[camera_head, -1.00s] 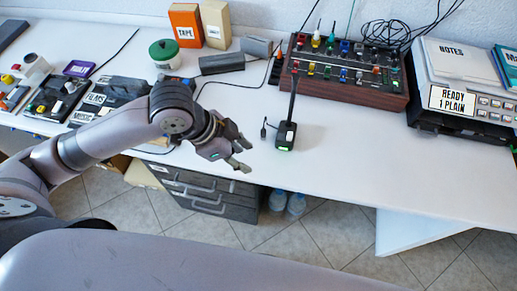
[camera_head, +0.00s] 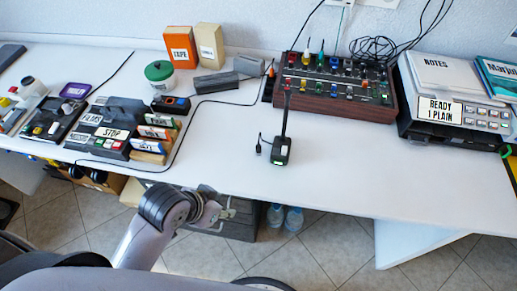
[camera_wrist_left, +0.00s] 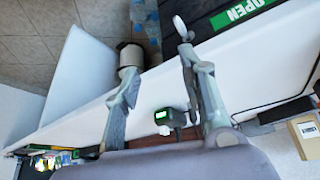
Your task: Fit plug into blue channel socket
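My left gripper (camera_head: 207,209) is at the table's front edge, left of and nearer than the plug. In the left wrist view its fingers (camera_wrist_left: 157,42) are apart with nothing between the tips. My right gripper is not in view.
The microphone's green-lit base also shows in the left wrist view (camera_wrist_left: 170,117). A tape deck with cassettes (camera_head: 125,125) is on the left. A grey printer-like unit (camera_head: 460,95) stands on the right. The table in front of the channel panel is mostly clear.

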